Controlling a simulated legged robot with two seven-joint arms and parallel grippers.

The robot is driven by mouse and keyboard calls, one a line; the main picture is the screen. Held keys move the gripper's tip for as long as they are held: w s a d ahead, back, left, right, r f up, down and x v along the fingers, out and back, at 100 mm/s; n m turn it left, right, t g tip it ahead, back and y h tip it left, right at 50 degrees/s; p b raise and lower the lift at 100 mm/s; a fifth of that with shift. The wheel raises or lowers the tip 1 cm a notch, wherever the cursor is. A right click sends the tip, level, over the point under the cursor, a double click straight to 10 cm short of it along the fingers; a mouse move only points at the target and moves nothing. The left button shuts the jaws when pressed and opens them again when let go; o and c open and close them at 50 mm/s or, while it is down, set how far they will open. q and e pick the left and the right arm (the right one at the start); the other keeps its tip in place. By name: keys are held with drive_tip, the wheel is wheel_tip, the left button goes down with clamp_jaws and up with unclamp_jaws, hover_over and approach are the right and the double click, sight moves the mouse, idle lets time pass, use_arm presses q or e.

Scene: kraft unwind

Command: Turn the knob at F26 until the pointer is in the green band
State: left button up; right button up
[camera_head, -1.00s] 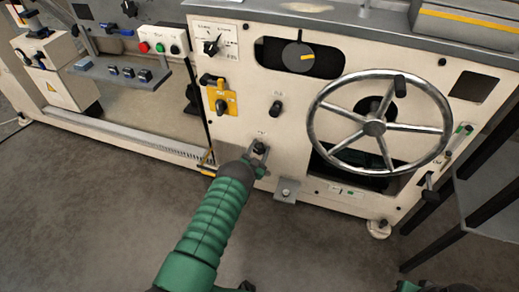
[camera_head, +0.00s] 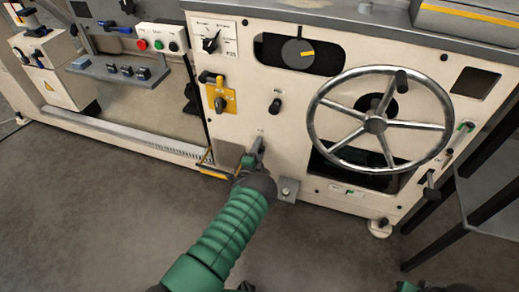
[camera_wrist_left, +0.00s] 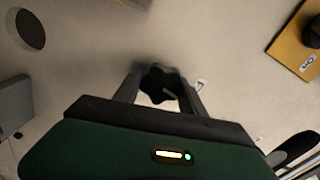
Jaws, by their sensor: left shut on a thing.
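My left gripper (camera_head: 256,150) is at the lower part of the cream machine front. In the left wrist view its two fingers (camera_wrist_left: 160,92) are shut on a black lobed knob (camera_wrist_left: 158,80), one on each side. In the head view the gripper mostly hides this knob, and the small label above it is too small to read. A small white strip (camera_head: 345,191) with a green mark shows on the lower panel to the right; I cannot make out a pointer on it.
A large handwheel (camera_head: 374,125) stands out from the panel on the right. A grey bracket (camera_head: 288,190) juts out close beside my wrist. The floor in front is clear.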

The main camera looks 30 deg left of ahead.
use_arm(q)
drive_tip(key=m+b, duration=0.1)
drive_tip(key=m, duration=0.2)
drive_tip(key=f+m, duration=0.1)
drive_tip(key=m, duration=0.2)
drive_tip(key=shift+s+d+b, duration=0.1)
drive_tip(key=shift+d+b, duration=0.1)
drive_tip(key=shift+b, duration=0.15)
drive_tip(key=o, duration=1.4)
drive_tip(key=shift+c, duration=0.2)
drive_tip(key=shift+r, duration=0.2)
drive_tip(key=shift+a, duration=0.1)
drive_tip(key=shift+s, duration=0.1)
drive_tip(key=p+v, duration=0.7)
drive_tip(key=v, duration=0.9)
drive_tip(key=shift+s, duration=0.3)
